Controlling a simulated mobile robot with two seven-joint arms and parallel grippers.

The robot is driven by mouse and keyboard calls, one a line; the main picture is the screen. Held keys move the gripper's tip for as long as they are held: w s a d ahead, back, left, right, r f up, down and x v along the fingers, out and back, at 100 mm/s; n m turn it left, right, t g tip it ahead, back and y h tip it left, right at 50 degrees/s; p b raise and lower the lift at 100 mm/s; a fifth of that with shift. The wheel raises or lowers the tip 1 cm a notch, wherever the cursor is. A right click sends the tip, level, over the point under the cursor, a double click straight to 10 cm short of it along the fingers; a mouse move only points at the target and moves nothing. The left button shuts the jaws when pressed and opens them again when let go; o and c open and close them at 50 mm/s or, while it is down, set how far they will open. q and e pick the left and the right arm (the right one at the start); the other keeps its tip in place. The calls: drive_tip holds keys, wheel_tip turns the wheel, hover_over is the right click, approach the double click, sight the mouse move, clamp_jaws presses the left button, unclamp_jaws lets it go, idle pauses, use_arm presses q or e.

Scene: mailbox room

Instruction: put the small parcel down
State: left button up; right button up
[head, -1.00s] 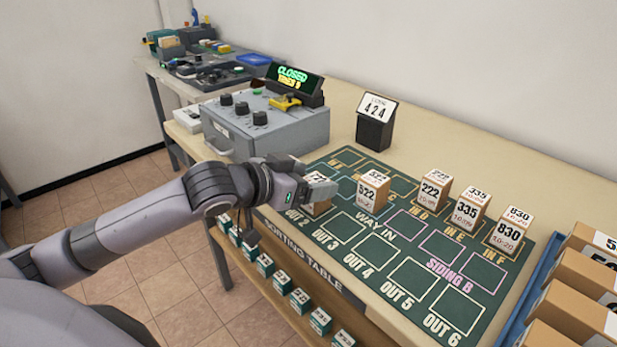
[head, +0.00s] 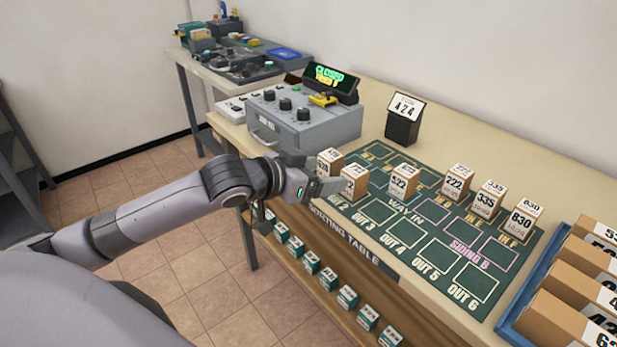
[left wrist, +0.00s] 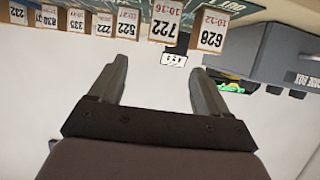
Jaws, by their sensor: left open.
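A small tan parcel (head: 354,183) with a white label stands upright on the green mat by OUT 2. It reads 722 in the left wrist view (left wrist: 160,28), where the picture is upside down. My left gripper (head: 324,186) is open and empty just left of this parcel. In the left wrist view the parcel shows beyond the fingertips, apart from them. Another parcel (head: 330,161), labelled 628 in the left wrist view (left wrist: 210,33), stands behind it. My right gripper is not in view.
Several more parcels (head: 458,181) stand along the sorting mat (head: 437,238). A grey control box (head: 305,122) and a dark sign holder (head: 403,126) stand behind. A blue tray (head: 508,322) of boxes is at the right. The mat's front squares are empty.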

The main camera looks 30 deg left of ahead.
use_arm(q)
drive_tip(key=s+d+f, duration=0.2)
drive_tip(key=s+f, duration=0.2)
drive_tip(key=f, duration=0.3)
drive_tip(key=s+d+f, duration=0.2)
drive_tip(key=s+f, duration=0.1)
drive_tip(key=f, duration=0.4)
drive_tip(key=s+d+f+n+g+y, duration=0.1)
drive_tip(key=s+f+g+y, duration=0.1)
drive_tip(key=s+f, duration=1.1)
drive_tip(key=shift+s+f+n, duration=0.15)
drive_tip(key=shift+s+n, duration=0.15)
drive_tip(key=shift+s, duration=0.95)
